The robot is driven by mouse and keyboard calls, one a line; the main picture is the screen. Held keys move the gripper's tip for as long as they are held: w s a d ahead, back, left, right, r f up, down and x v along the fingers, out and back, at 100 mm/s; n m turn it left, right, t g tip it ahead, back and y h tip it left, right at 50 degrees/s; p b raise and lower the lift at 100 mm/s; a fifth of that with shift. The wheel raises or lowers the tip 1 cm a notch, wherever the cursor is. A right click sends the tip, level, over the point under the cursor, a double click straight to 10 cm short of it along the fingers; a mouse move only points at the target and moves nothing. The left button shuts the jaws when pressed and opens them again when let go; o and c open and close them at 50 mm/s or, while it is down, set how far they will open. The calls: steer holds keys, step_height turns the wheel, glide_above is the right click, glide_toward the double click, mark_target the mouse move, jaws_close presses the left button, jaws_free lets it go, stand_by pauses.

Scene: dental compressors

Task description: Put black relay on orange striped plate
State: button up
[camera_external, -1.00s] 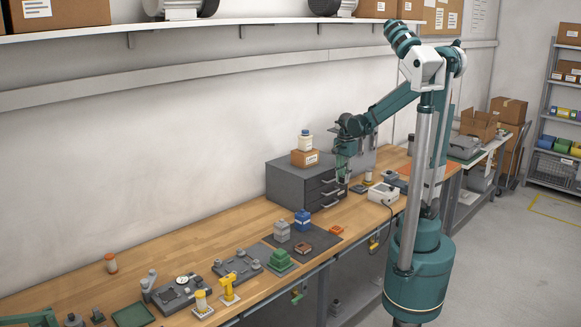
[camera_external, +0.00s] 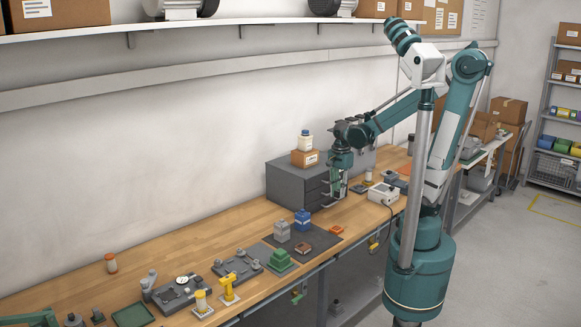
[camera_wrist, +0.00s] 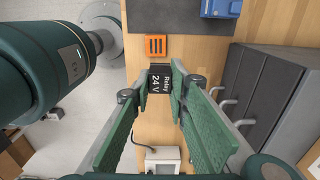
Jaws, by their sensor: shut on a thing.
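The black relay (camera_wrist: 161,78), with "Relay 24 V" in white on its face, sits between the green fingertips in the wrist view. My gripper (camera_external: 334,203) is shut on it and holds it in front of the grey drawer unit. In the wrist view my gripper (camera_wrist: 160,84) has a finger on each side of the relay. The orange striped plate (camera_wrist: 156,46) lies on the bench just beyond the relay in that view. It shows in the external view (camera_external: 336,229) near the bench's front edge, below my fingertips. The relay is not clearly visible in the external view.
The grey drawer unit (camera_external: 290,184) stands close to my gripper. A blue item (camera_external: 303,219), a grey item (camera_external: 281,231) and a brown item (camera_external: 303,247) stand on or by a dark mat (camera_external: 320,239), left of the plate. A white device (camera_external: 383,194) is to the right.

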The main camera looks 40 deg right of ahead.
steer(key=shift+s+a, duration=0.5)
steer(key=shift+a, duration=0.05)
steer(key=shift+s+a+f, duration=0.15)
steer(key=shift+f, duration=2.4)
steer(key=b, duration=0.1)
glide_above(337, 228)
steer(key=shift+f, duration=3.15)
steer(key=shift+f+b, duration=0.55)
steer(key=shift+f, duration=1.3)
steer(key=shift+f, duration=0.2)
